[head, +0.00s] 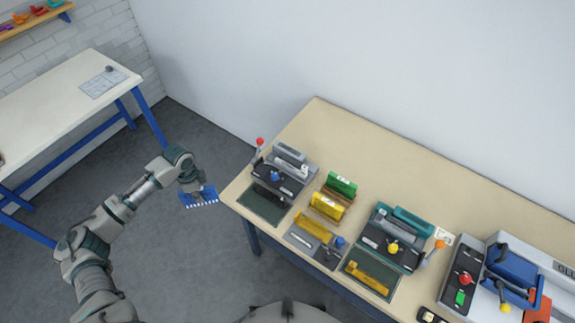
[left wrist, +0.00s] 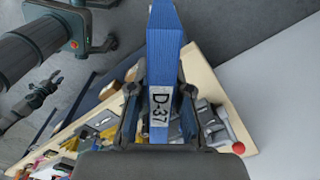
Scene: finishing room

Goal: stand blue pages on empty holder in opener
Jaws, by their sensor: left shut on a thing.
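The blue pages (head: 199,198) are a thick blue block with a row of white notches along the lower edge in the head view. My left gripper (head: 190,185) is shut on them and holds them over the floor, left of the long table. In the left wrist view the blue pages (left wrist: 166,60) sit between the fingers, with a white label reading D-37. On the table is a grey machine (head: 290,168) with a red-knobbed lever and a blue knob, and a teal machine (head: 400,226) with a yellow knob. I cannot tell which device is the opener. My right gripper is out of view.
Green (head: 341,184) and yellow (head: 328,206) blocks stand between the machines on the long table (head: 330,125). A grey low device (head: 315,247) holds a yellow piece. A dark mat (head: 264,204) lies near the left edge. Another bench (head: 50,110) stands at left; floor between is clear.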

